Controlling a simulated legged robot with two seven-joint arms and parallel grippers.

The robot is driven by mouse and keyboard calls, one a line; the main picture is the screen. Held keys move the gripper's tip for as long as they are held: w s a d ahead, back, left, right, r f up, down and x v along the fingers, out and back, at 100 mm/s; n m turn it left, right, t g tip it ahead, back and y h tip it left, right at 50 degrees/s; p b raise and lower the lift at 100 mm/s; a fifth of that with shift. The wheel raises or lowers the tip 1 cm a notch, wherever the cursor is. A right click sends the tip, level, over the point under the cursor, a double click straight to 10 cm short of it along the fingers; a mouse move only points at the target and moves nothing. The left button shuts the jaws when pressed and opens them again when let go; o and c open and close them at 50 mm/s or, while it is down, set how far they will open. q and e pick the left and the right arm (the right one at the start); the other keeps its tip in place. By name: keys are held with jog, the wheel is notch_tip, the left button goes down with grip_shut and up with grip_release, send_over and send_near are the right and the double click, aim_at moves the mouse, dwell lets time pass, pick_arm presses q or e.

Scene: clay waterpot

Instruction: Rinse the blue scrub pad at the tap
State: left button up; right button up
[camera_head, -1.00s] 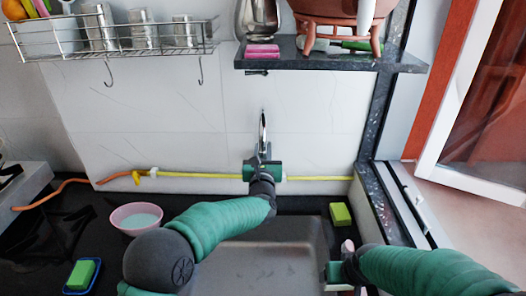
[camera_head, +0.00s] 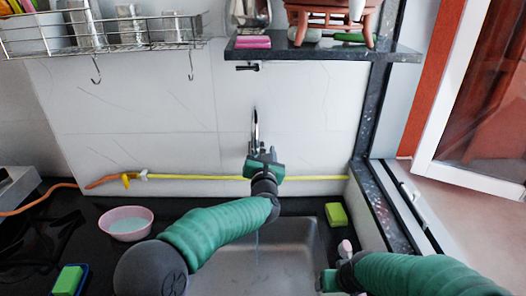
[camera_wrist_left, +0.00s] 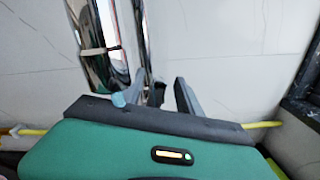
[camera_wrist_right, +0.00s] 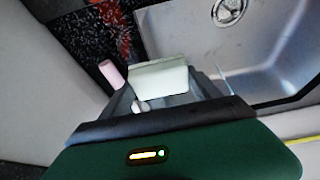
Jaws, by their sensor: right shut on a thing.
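The chrome tap (camera_head: 255,125) stands at the wall behind the sink (camera_head: 285,237). My left gripper (camera_head: 262,158) is at the tap; in the left wrist view its fingers (camera_wrist_left: 158,95) are apart, with chrome tap parts just beyond them. A thin stream of water (camera_head: 257,250) falls into the sink beneath. My right gripper (camera_wrist_right: 168,98) is at the sink's right side, shut on a pale greenish block-like pad (camera_wrist_right: 160,76). No clearly blue pad shows, so I cannot tell whether this is the blue scrub pad. In the head view the held pad is hidden.
A pink bowl (camera_head: 126,222) and a green sponge (camera_head: 69,280) on a blue dish are left of the sink. A yellow-green sponge (camera_head: 336,214) and a small pink item (camera_head: 345,247) are at the right. A yellow hose (camera_head: 210,177) runs along the wall. A shelf (camera_head: 325,51) hangs above.

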jog(key=shift+f+b, duration=0.95)
pick_arm(q)
jog(key=s, duration=1.2)
